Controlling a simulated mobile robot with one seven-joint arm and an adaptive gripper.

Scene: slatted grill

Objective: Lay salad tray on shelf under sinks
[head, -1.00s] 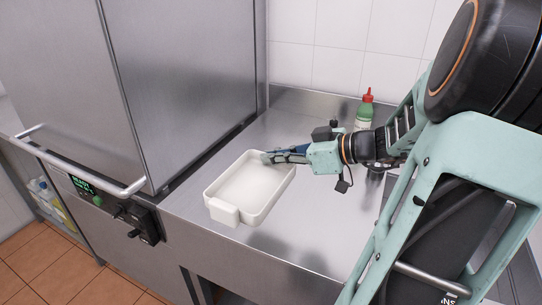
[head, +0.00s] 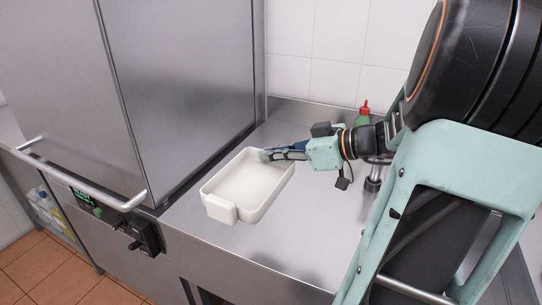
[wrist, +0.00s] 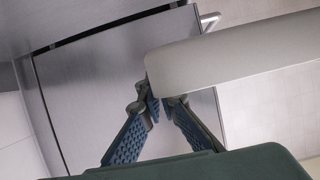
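The salad tray (head: 238,213) is a white, empty, rectangular dish with a block-like handle at its near end. It is over the steel counter in the head view; I cannot tell whether it touches the counter. My gripper (head: 266,155) is at the tray's far right rim, its blue fingers closed on the wall. In the wrist view the tray (wrist: 235,58) extends to the right, and the fingertips of my gripper (wrist: 162,103) come together at its edge. The sinks are not visible. A dark opening under the counter shows at the bottom of the head view.
A steel dishwasher (head: 175,90) with a bar handle stands left of the counter (head: 290,230). A green bottle with a red cap (head: 365,108) and a metal fixture (head: 373,183) are behind my arm. The right of the counter is hidden by my arm.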

